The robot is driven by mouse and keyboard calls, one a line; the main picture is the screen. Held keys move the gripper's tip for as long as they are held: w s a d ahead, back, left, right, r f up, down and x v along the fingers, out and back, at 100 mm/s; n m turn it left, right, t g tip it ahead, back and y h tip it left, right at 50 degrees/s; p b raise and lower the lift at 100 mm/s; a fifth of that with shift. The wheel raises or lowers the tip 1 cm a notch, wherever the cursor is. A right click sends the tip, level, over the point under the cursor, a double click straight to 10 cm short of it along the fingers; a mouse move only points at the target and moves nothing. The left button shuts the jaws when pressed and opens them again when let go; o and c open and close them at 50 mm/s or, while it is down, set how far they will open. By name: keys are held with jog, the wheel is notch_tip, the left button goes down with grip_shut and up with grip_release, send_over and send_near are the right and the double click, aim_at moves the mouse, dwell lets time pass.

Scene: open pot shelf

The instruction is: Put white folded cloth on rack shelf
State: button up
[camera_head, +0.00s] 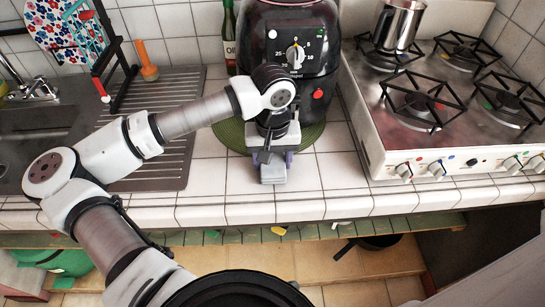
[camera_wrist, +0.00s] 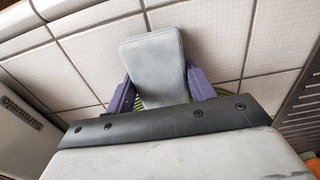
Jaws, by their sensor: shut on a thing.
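The white folded cloth (camera_head: 273,174) shows in the head view as a small pale block at the front of the tiled counter. My gripper (camera_head: 272,157) points down over the counter and is shut on it. In the wrist view the cloth (camera_wrist: 154,62) is a flat, pale grey rounded rectangle between the purple fingers of my gripper (camera_wrist: 160,87). Its near end is hidden by the gripper's body. I cannot tell whether the cloth touches the counter.
A black air fryer (camera_head: 291,45) on a green round mat (camera_head: 228,134) stands just behind my gripper. A white gas stove (camera_head: 455,100) with a metal pot (camera_head: 398,22) is at right. A sink drainboard (camera_head: 172,157) is at left. A dark pan (camera_head: 375,241) shows below the counter.

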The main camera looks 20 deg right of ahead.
jog(key=shift+f+b, duration=0.2)
jog(key=shift+b, duration=0.1)
jog(key=o, duration=1)
jog(key=shift+r, duration=0.1)
jog(key=shift+c, duration=0.2)
